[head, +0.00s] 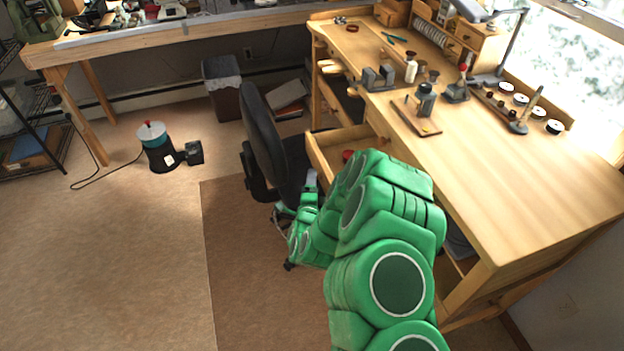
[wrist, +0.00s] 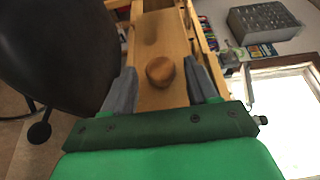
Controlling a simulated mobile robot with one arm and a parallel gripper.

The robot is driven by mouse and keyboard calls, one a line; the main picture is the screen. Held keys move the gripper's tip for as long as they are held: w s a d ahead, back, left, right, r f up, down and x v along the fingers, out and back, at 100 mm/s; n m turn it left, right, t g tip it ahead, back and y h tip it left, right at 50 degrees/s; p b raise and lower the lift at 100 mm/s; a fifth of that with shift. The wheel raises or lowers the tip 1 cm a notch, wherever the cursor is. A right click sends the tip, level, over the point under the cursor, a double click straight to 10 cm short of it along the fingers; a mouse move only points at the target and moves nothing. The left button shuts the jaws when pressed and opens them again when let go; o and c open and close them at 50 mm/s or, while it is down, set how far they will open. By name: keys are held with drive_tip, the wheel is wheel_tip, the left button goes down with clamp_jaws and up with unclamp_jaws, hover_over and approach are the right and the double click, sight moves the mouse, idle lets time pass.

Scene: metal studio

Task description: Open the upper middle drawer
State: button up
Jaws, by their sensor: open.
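A wooden drawer (head: 338,142) sticks out from the left side of the workbench in the head view, its inside partly showing. My arm hides part of it. In the wrist view, a wooden drawer front (wrist: 165,32) with a round wooden knob (wrist: 160,72) lies ahead. My gripper (wrist: 161,68) is open, with one grey finger on each side of the knob. I see gaps between the knob and both fingers. In the head view my gripper (head: 311,180) is beside the chair, below the drawer, and mostly hidden.
A black office chair (head: 265,145) stands close to the left of my gripper, and its dark back (wrist: 50,45) fills the wrist view's left. The workbench top (head: 500,170) holds small tools. A bin (head: 222,100) stands behind. The floor at left is largely clear.

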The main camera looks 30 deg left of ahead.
drive_tip(key=shift+v, duration=2.7)
drive_tip(key=w+r+n+g+y, duration=0.25)
drive_tip(key=r+n+g, duration=0.35)
drive_tip(key=r, duration=0.4)
drive_tip(key=s+d+r+n+g+h, duration=0.25)
drive_tip(key=d+r, duration=0.35)
drive_tip(key=d, duration=0.3)
drive_tip(key=s+d+r+n+g+h, duration=0.1)
drive_tip(key=s+d+r+n+g, duration=0.35)
drive_tip(key=d, duration=0.55)
drive_tip(key=s+d+r+g+h, duration=0.1)
drive_tip(key=s+d+r+h, duration=0.1)
drive_tip(key=s+d, duration=0.7)
drive_tip(key=s+d+r+g+h, duration=0.2)
drive_tip(key=s+d+r, duration=0.3)
drive_tip(key=s+d, duration=0.4)
drive_tip(key=s+d+r+g+h, duration=0.1)
drive_tip(key=s+d+r+g, duration=0.1)
drive_tip(key=s+d, duration=0.7)
drive_tip(key=shift+r+n+h, duration=0.3)
drive_tip(key=shift+r+h, duration=0.1)
drive_tip(key=shift+r, duration=0.5)
